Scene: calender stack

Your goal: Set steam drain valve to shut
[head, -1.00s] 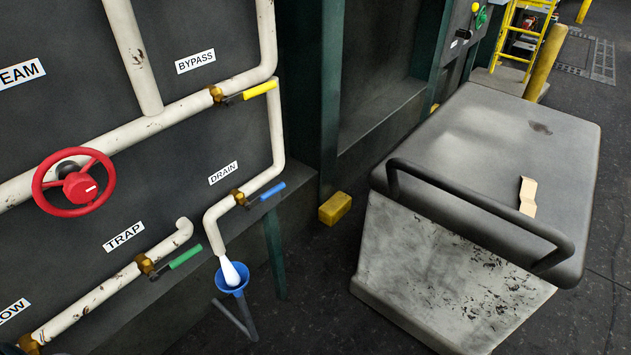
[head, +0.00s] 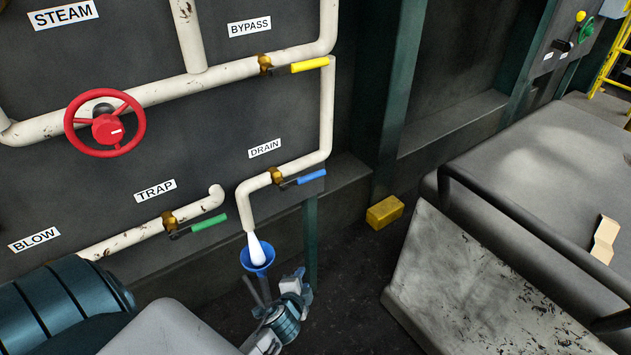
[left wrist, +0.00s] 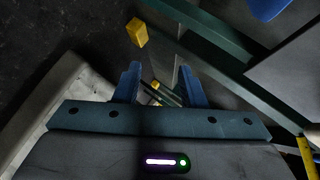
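The drain valve (head: 278,175) sits on the white pipe under the DRAIN label (head: 265,149). Its blue handle (head: 311,176) lies roughly along the pipe and points right. White flow (head: 255,248) leaves the pipe end below into a blue funnel (head: 257,258). My left gripper (head: 302,285) is below the handle, just right of the funnel, apart from the handle. In the left wrist view its two fingers (left wrist: 160,85) are spread with nothing held between them. A blue shape (left wrist: 268,8) shows at that view's top right; I cannot tell which part it is. My right gripper is not in view.
A yellow-handled bypass valve (head: 298,67), a red handwheel (head: 105,124) and a green-handled trap valve (head: 199,226) are nearby on the panel. A yellow block (head: 385,211) lies on the floor. A grey cabinet (head: 520,240) stands at right.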

